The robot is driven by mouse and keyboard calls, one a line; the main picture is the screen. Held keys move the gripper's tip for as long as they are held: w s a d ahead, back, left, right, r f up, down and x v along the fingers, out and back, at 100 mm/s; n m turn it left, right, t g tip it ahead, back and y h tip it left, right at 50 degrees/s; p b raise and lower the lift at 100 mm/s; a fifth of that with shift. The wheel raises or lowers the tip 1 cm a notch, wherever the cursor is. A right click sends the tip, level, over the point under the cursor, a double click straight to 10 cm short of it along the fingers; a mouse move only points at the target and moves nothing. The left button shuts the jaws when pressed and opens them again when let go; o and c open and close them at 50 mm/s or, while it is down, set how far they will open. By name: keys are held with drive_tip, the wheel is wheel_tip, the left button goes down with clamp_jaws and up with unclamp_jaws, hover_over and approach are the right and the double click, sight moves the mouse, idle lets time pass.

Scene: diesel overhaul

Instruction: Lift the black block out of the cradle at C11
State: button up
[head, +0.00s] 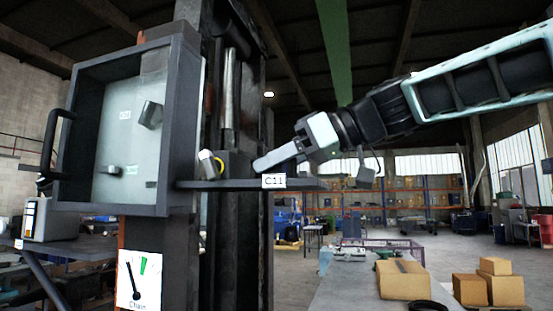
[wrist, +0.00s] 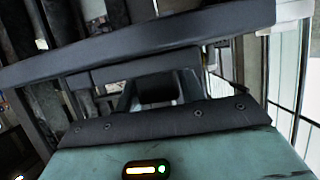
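A dark shelf with a white C11 label (head: 273,181) juts out beside the dark column in the head view. A black block-like shape (head: 236,164) stands on it near the column; I cannot separate block from cradle there. My gripper (head: 258,164) reaches in from the right just above the shelf, its pale fingers pointing left, with the tips at or very near the dark shape. Contact is unclear. In the wrist view, a dark boxy shape (wrist: 155,90) shows beyond my teal gripper housing; the fingertips and finger gap cannot be made out.
A white cylinder with a yellow band (head: 208,162) is at the shelf's left end. A grey open-fronted cabinet (head: 183,120) stands left of it. In the wrist view a long dark bar (wrist: 140,42) crosses close ahead.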

drive_tip(key=c, duration=0.7)
drive_tip(key=shift+o, duration=0.2)
drive_tip(key=shift+r, duration=0.15)
